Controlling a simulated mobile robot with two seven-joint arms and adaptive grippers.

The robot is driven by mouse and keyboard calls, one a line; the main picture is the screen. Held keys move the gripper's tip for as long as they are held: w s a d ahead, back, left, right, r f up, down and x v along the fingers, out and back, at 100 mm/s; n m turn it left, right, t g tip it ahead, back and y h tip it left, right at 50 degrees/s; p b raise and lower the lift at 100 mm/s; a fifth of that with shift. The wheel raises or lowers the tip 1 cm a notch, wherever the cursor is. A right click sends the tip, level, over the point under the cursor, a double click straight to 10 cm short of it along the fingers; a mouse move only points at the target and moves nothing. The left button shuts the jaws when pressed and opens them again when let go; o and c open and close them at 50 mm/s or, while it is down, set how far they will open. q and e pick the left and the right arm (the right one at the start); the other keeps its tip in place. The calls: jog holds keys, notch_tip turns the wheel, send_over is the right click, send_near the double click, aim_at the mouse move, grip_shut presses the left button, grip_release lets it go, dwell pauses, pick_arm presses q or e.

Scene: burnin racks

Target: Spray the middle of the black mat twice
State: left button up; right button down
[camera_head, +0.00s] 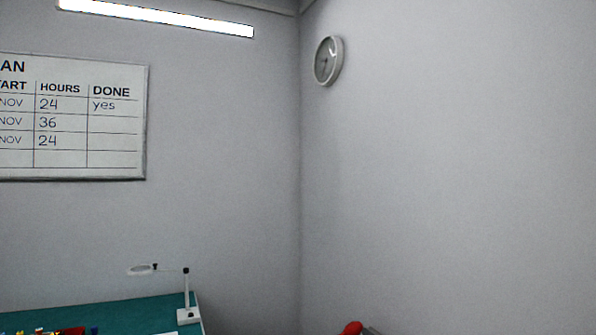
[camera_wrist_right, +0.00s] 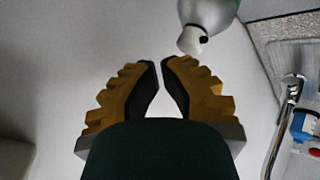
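The black mat is not in view in either picture. In the right wrist view, a pale rounded bottle-like thing with a white nozzle-like end (camera_wrist_right: 193,40) shows at the top, cut off by the edge. I cannot tell for sure that it is the sprayer. My right gripper (camera_wrist_right: 160,64) has yellow, ridged fingers with dark pads. Its tips are close together with a narrow gap, and nothing shows between them. The pale thing lies beyond the tips, to the right, and looks apart from them. My left gripper is not in view.
In the head view, a green bench top (camera_head: 100,318) with a white lamp (camera_head: 187,315) is at the lower left. A whiteboard (camera_head: 70,120) and a clock (camera_head: 328,61) hang on the walls. A red thing (camera_head: 352,327) peeks in below. The wrist view shows a metal bar (camera_wrist_right: 285,105) at right.

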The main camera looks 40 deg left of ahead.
jog(key=shift+r+p, duration=1.05)
jog(key=shift+r, duration=2)
jog(key=shift+f, duration=0.1)
